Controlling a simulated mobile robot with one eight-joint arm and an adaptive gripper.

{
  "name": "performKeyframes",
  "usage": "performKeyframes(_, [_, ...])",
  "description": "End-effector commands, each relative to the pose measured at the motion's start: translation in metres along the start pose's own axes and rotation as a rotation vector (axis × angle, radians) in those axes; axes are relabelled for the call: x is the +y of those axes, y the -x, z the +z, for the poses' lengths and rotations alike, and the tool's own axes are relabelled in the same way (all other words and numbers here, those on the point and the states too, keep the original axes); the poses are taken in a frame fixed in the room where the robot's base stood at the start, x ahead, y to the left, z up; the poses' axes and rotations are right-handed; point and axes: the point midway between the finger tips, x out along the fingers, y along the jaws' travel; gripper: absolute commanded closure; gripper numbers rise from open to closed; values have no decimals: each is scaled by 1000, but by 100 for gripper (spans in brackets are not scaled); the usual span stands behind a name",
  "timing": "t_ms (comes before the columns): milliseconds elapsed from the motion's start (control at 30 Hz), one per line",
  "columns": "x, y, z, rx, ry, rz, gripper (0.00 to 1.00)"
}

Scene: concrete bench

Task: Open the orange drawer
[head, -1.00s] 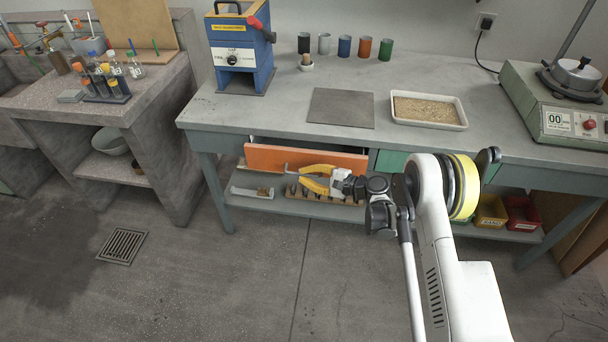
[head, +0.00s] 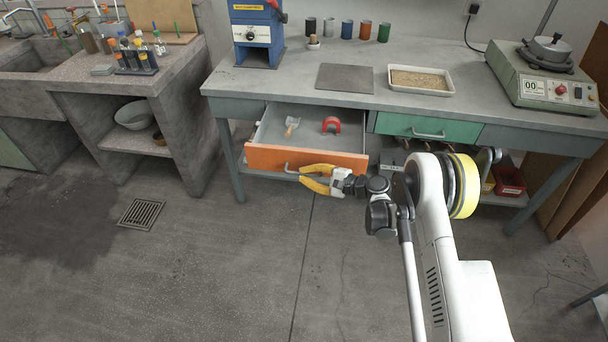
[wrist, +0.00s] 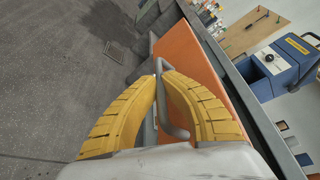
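The orange drawer (head: 268,158) stands well out from under the bench's left half, with its inside open to view. A brush-like tool (head: 292,125) and a red horseshoe-shaped piece (head: 331,125) lie in it. My gripper (head: 300,176) with yellow fingers is at the drawer's metal handle (head: 288,169). In the wrist view the ribbed fingers (wrist: 160,68) close around the handle (wrist: 178,132), their tips nearly together, beside the orange front (wrist: 188,50). The fingers hide part of the handle.
A shut green drawer (head: 410,124) is to the right under the bench top (head: 300,82). A stone side bench (head: 175,85) stands left. The floor in front is clear apart from a flush drain grate (head: 141,214).

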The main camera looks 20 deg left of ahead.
Motion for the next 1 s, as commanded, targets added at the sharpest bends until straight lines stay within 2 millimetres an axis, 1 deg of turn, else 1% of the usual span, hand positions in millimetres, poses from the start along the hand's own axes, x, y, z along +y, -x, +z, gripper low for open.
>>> performKeyframes(333, [1, 0, -1, 1, 1, 2, 100])
performKeyframes(367, [1, 0, -1, 1, 1, 2, 86])
performKeyframes(400, [1, 0, -1, 1, 1, 2, 73])
performKeyframes(433, [1, 0, 0, 1, 1, 2, 68])
performKeyframes(767, [0, 2, 0, 1, 0, 0, 68])
performKeyframes(867, [0, 12, -1, 1, 0, 0, 68])
performKeyframes(967, [-1, 31, -1, 3, -1, -2, 68])
performKeyframes(1000, [-1, 40, -1, 3, -1, -1, 68])
